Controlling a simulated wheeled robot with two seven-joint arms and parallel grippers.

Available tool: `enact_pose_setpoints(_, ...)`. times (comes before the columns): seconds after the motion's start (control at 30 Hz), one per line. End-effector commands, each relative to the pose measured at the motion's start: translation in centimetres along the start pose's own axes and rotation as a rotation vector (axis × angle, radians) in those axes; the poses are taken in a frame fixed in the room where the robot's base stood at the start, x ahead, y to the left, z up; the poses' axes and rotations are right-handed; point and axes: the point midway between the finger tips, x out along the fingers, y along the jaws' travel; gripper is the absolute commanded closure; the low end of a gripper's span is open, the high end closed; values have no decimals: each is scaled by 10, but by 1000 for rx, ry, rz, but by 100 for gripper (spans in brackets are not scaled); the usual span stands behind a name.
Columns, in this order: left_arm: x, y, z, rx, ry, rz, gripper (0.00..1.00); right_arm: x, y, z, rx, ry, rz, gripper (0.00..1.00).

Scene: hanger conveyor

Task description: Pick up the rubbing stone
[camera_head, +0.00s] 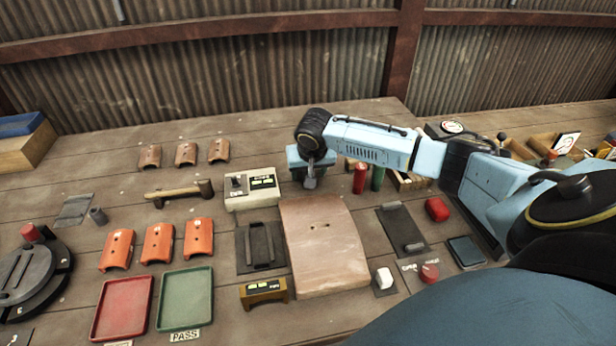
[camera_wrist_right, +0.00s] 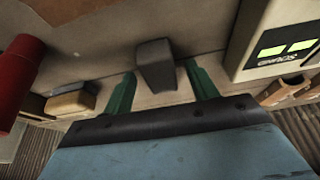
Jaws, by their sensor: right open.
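A dark grey block, which I take to be the rubbing stone (camera_wrist_right: 155,66), stands between the two green fingers of my right gripper (camera_wrist_right: 162,92) in the right wrist view. The gripper is open, with a gap on both sides of the block. In the head view my right gripper (camera_head: 311,168) reaches down over the bench, and a small grey piece that looks like the same stone (camera_head: 311,182) shows at its fingers. The gripper hides part of that spot. My left gripper is not in view.
A display box (camera_head: 252,188) stands close left of the gripper, and red (camera_head: 360,178) and green (camera_head: 378,178) cylinders stand close right. A curved tan slab (camera_head: 325,245) lies in front. Orange tiles (camera_head: 158,243) and red and green trays lie further left.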

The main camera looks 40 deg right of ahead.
Motion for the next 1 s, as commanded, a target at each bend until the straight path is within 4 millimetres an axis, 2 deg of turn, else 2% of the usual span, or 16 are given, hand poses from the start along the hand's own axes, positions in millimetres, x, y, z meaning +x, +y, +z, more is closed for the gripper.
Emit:
enact_pose_setpoints(0.13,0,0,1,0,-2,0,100,0,0,0,0,0,0,42)
enact_pose_setpoints(0.53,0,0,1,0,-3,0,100,-1,0,0,0,-1,0,94)
enact_pose_setpoints(0.8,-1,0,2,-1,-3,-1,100,-4,0,-2,0,1,0,95)
enact_pose_setpoints(0.87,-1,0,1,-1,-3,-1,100,-9,0,-4,0,2,0,95)
enact_pose_setpoints(1.0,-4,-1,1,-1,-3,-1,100,-32,-1,-14,1,4,-3,95)
